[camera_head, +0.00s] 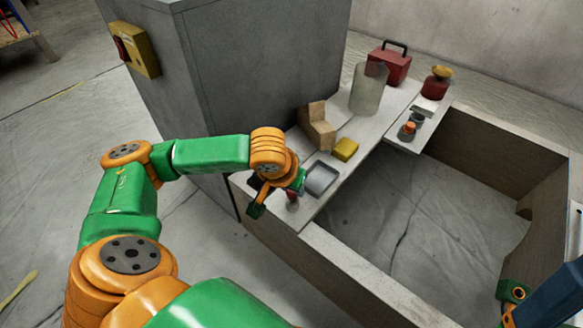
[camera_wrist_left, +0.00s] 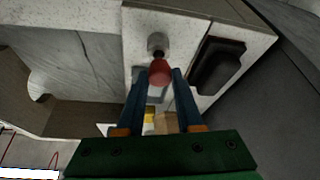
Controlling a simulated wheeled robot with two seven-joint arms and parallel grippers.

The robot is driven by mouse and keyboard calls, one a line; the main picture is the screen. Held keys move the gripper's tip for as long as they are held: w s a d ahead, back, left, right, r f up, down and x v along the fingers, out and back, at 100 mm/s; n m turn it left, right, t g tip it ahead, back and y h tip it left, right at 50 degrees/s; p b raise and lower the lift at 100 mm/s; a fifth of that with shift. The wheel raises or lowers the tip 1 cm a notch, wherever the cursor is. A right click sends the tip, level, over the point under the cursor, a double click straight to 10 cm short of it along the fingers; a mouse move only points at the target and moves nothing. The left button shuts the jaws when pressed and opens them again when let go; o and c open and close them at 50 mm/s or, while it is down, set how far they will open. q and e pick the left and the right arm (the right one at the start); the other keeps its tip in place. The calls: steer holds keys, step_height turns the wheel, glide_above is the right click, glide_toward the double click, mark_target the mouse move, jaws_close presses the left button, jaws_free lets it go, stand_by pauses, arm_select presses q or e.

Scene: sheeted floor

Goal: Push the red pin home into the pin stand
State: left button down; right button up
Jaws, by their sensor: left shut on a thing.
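The red pin (camera_head: 292,195) is at the near left end of the pale counter, partly hidden by my left gripper. In the left wrist view the red head of the pin (camera_wrist_left: 160,73) sits between the two blue fingers of my left gripper (camera_wrist_left: 161,80), which is shut on it. A dark shaft shows past the head, in line with a grey round pin stand (camera_wrist_left: 157,42) on the speckled counter. How deep the shaft sits in the stand I cannot tell.
A grey tray (camera_head: 321,178), yellow block (camera_head: 345,149) and tan box (camera_head: 317,126) stand along the counter (camera_head: 345,186). A black tray (camera_wrist_left: 217,63) lies close beside the stand. A tall grey cabinet (camera_head: 245,70) stands close behind my left arm.

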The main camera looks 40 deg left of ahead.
arm_select(q)
steer(key=shift+f, duration=0.95)
steer(key=shift+c, duration=2.4)
jaws_free()
